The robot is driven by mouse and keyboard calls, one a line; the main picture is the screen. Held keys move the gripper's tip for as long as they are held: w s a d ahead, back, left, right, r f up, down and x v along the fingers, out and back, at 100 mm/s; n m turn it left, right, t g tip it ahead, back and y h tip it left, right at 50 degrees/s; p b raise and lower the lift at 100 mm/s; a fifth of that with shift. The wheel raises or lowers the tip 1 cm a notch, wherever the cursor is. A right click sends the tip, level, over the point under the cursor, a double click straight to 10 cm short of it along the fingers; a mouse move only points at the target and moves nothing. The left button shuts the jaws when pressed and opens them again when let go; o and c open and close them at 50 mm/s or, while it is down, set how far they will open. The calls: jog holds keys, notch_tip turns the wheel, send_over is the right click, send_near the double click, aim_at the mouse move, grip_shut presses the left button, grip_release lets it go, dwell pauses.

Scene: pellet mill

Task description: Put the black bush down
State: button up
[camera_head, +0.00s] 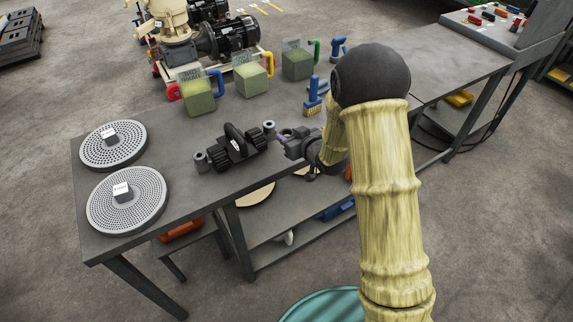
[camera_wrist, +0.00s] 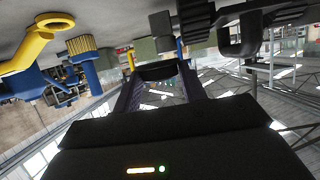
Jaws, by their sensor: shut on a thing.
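My gripper (camera_head: 291,139) is low over the work table (camera_head: 185,195), just right of the black roller assembly (camera_head: 237,149). In the wrist view my gripper (camera_wrist: 158,80) has a dark piece, which I take as the black bush (camera_wrist: 155,72), between its fingertips. In the head view the bush is too small and dark to make out. I cannot tell whether it touches the table. Small grey ring-shaped pieces stand at the left (camera_head: 201,161) and right (camera_head: 268,128) of the rollers.
Two perforated discs (camera_head: 126,200) with white tags lie at the table's left. Several green-filled jugs (camera_head: 251,78) stand along the back edge. A blue-handled brush (camera_head: 313,98) stands behind my gripper. Bare table lies in front of the rollers.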

jog(key=shift+a+r, duration=0.15)
jog(key=shift+r, duration=0.05)
send_over(289, 163)
jog(key=shift+f+p, duration=0.3)
jog(key=shift+f, duration=2.65)
jog(key=shift+f, duration=2.05)
